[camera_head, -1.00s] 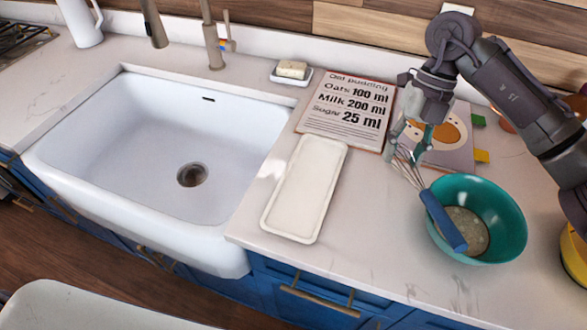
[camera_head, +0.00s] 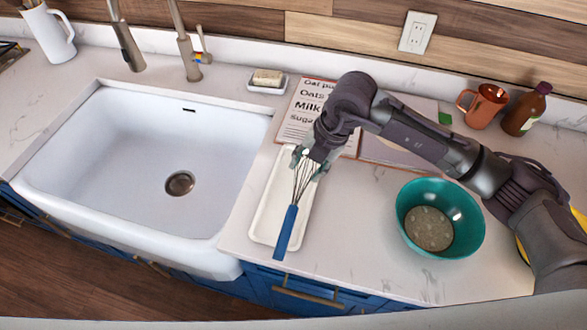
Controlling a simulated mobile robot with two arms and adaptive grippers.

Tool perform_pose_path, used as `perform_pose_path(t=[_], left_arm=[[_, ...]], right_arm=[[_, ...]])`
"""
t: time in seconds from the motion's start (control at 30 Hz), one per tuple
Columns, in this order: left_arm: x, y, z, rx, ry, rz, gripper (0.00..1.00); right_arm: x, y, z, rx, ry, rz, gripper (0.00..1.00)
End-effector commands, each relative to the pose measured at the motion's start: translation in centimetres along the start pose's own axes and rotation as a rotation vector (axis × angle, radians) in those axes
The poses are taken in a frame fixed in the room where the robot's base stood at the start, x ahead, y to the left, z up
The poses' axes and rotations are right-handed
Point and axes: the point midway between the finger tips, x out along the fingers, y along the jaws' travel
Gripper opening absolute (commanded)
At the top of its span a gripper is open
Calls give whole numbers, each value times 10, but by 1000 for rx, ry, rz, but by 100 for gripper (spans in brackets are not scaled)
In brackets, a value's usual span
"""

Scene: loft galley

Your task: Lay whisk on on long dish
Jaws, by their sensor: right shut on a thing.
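The whisk (camera_head: 288,226) has a blue handle and a wire head. It hangs over the long dish, its handle pointing toward the counter's front edge. My right gripper (camera_head: 310,164) is shut on the whisk at its wire head, above the dish's far part. The long dish (camera_head: 263,222) is a white, shallow oblong tray on the counter right of the sink. Whether the whisk touches the dish is hard to tell. My left gripper is not in view.
A teal bowl (camera_head: 468,228) with grey contents stands to the right. The white sink (camera_head: 130,150) lies left of the dish. A recipe board (camera_head: 296,112), a soap dish (camera_head: 267,88), a copper mug (camera_head: 482,105) and a brown bottle (camera_head: 525,110) stand behind.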

Motion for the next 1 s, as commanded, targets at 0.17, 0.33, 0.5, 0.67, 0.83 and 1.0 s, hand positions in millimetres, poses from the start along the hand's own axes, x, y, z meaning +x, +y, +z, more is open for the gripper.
perform_pose_path(t=[0.17,0.33,0.5,0.67,0.83,1.0], left_arm=[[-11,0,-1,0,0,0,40],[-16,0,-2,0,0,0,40],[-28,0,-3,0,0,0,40],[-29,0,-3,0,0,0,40],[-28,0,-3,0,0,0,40],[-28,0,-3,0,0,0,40]], right_arm=[[22,21,6,0,2,-2,0],[34,23,8,1,2,-4,0],[56,16,10,1,2,-4,0],[67,13,11,-1,-1,-1,0],[67,12,11,-1,-1,-2,49],[67,12,11,-1,-1,-2,70]])
